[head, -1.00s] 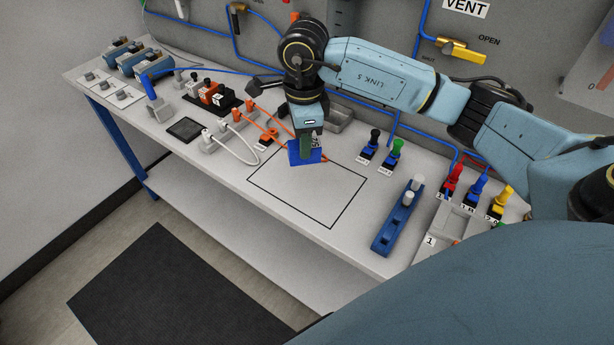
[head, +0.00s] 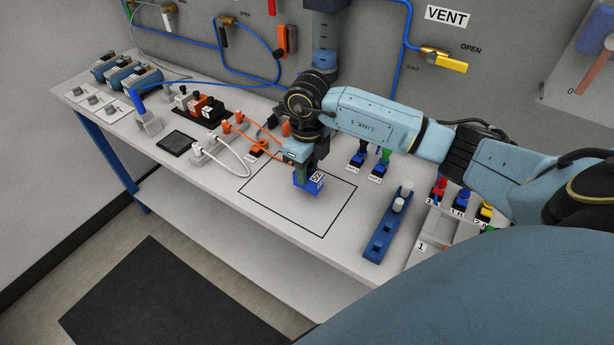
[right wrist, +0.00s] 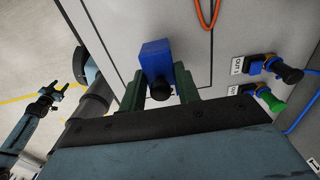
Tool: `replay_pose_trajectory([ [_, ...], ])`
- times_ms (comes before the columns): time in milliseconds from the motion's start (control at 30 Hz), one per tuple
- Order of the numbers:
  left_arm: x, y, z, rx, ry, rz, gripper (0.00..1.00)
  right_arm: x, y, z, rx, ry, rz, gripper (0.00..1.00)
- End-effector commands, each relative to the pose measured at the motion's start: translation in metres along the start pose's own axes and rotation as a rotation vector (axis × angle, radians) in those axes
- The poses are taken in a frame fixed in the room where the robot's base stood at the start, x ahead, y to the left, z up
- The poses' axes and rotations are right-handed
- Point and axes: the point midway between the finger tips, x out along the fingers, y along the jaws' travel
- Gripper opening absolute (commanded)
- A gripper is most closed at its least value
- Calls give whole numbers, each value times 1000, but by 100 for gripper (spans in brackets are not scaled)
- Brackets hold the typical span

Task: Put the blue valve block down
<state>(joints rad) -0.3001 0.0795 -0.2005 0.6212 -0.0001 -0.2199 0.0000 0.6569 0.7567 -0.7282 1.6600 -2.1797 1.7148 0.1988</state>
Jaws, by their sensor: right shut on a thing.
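The blue valve block (head: 310,184) is in my right gripper (head: 306,172), over the black-outlined rectangle (head: 326,236) on the bench. A white printed label shows on its side. I cannot tell whether its underside touches the bench. In the right wrist view the block (right wrist: 154,56) is between the two green fingers, with its black knob (right wrist: 160,90) towards the camera. My right gripper is shut on it. My left gripper (right wrist: 54,88) shows small in the right wrist view, away from the bench, with its fingers apart and empty.
Two labelled valves (head: 378,166) stand right of the outline, and a blue rail with white pegs (head: 378,240) lies further right. Orange and white cables (head: 232,158) lie close on the left. The outlined area is otherwise clear.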

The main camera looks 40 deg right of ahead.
Motion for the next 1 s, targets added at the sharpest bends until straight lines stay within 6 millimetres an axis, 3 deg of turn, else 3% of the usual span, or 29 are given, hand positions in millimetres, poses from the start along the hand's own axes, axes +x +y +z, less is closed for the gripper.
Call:
replay_pose_trajectory([
  [200, 0, 0, 0, 0, 0, -1, 53, 30, 1, -1, -1, 2, 2, 0],
  [567, 3, -1, 0, -1, 0, -1, 53, 34, 0, 0, -2, 1, 0, 0],
  [600, 3, -1, 0, -1, 0, -1, 53, 34, 0, 0, -2, 2, 0, 36],
  [700, 2, -1, 0, -1, 0, -1, 53, 33, 0, 0, -2, 2, 0, 49],
  [767, 2, -1, 0, -1, 0, -1, 53, 33, 0, 0, -2, 2, 0, 54],
  [1000, 2, -1, 0, -1, -1, -1, 53, 33, 0, 0, -2, 2, 0, 54],
])
